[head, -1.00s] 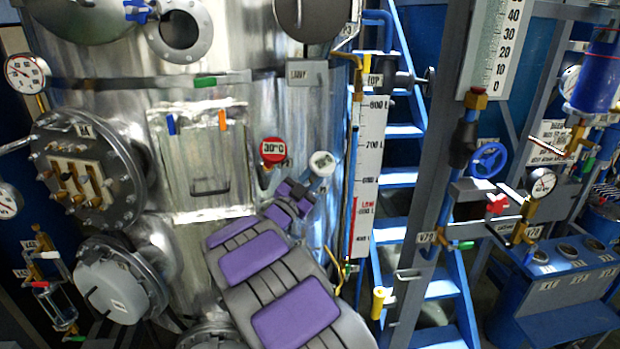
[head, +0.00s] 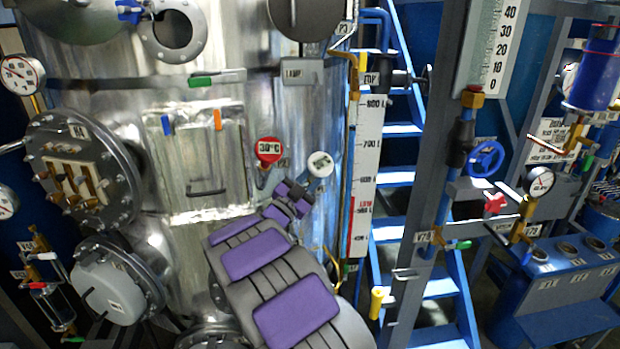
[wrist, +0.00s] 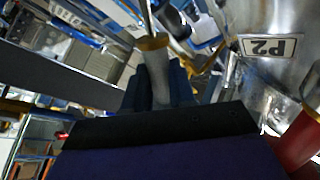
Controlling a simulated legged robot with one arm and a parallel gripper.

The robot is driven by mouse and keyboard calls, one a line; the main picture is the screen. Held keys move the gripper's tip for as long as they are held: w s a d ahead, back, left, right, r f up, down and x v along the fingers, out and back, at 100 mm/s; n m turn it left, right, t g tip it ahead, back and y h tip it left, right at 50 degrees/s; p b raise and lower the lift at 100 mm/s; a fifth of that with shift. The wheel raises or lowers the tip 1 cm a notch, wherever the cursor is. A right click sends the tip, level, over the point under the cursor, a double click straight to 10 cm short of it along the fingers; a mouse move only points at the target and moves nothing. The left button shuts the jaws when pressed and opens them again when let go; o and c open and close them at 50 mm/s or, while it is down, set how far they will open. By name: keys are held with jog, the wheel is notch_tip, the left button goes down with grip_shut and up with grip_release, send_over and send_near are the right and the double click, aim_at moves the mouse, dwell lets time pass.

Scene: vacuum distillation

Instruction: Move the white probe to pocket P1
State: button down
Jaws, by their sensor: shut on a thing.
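The white probe (head: 320,164) has a round white head with a small dark display. In the head view it is at the upper right end of my gripper (head: 297,194), in front of the steel vessel. My gripper is shut on its stem. In the wrist view the dark fingers (wrist: 158,85) close around a grey stem (wrist: 157,75) with a brass-coloured collar. The red probe (head: 268,150), reading 30°C, is just left of the white one, beside a small P2 label. In the wrist view the P2 label (wrist: 273,46) is large. I cannot make out pocket P1.
The steel vessel (head: 195,95) fills the left, with flanged ports and a handled panel (head: 205,165). A vertical level scale (head: 368,150) stands right of the probes, before blue stairs (head: 400,178). Valves and gauges are farther right. A P3 label (head: 345,28) is at the top.

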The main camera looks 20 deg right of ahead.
jog(key=shift+w+a+f, duration=0.2)
jog(key=shift+a+f, duration=0.05)
jog(key=shift+f, duration=0.05)
jog(key=shift+s+r, duration=0.1)
jog(key=shift+r, duration=0.2)
jog(key=shift+a, duration=0.15)
dwell(0.3)
jog(key=shift+s+d, duration=0.15)
jog(key=shift+d, duration=0.55)
jog(key=shift+a, duration=0.15)
dwell(1.1)
jog(key=w+f, duration=0.5)
jog(key=f, duration=0.2)
jog(key=shift+b, duration=0.45)
dwell(3.0)
jog(key=c, duration=0.8)
grip_release()
jog(key=shift+c, duration=0.2)
jog(key=shift+w, duration=0.1)
